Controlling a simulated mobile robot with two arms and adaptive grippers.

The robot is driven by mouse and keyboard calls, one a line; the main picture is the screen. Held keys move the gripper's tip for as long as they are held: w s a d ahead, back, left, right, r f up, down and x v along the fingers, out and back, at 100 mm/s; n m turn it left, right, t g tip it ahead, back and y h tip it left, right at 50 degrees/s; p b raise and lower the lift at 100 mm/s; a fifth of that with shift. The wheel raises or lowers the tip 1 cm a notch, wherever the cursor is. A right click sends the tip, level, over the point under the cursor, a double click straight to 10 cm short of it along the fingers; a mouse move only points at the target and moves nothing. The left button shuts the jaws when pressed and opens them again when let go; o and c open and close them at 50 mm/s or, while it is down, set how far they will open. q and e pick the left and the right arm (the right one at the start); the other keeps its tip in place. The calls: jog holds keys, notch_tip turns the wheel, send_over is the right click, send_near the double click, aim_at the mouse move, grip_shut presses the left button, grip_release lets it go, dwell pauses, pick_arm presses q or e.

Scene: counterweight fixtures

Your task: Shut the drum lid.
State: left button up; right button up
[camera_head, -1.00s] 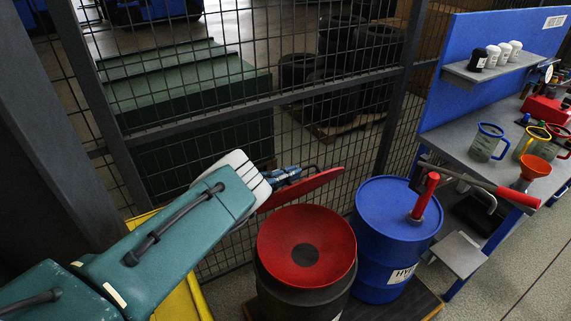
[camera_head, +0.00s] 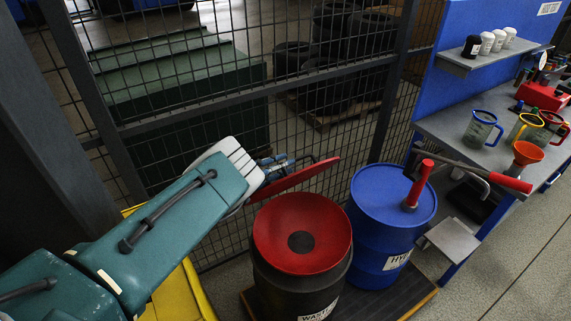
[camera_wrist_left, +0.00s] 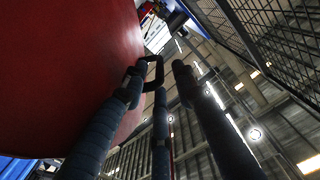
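The black waste drum (camera_head: 290,290) has a red funnel top (camera_head: 275,232). Its round red lid (camera_head: 308,175) stands raised and tilted behind the funnel, seen nearly edge-on. My left gripper (camera_head: 284,166) is at the lid's back side, next to the mesh fence, partly hidden by my wrist and the lid. In the left wrist view the lid (camera_wrist_left: 65,70) fills the left side. My left gripper's fingers (camera_wrist_left: 157,80) are spread apart, with a black loop handle (camera_wrist_left: 155,70) showing between their tips. I cannot tell whether they touch it. My right gripper is not in view.
A blue drum (camera_head: 385,235) with a red-handled pump (camera_head: 418,187) stands close on the right. The mesh fence (camera_head: 230,110) runs close behind. A yellow container (camera_head: 178,298) is below my left arm.

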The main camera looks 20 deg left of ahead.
pick_arm(q)
jog(key=v, duration=1)
jog(key=shift+r, duration=0.1)
jog(key=shift+s+a, duration=0.15)
jog(key=shift+s, duration=0.3)
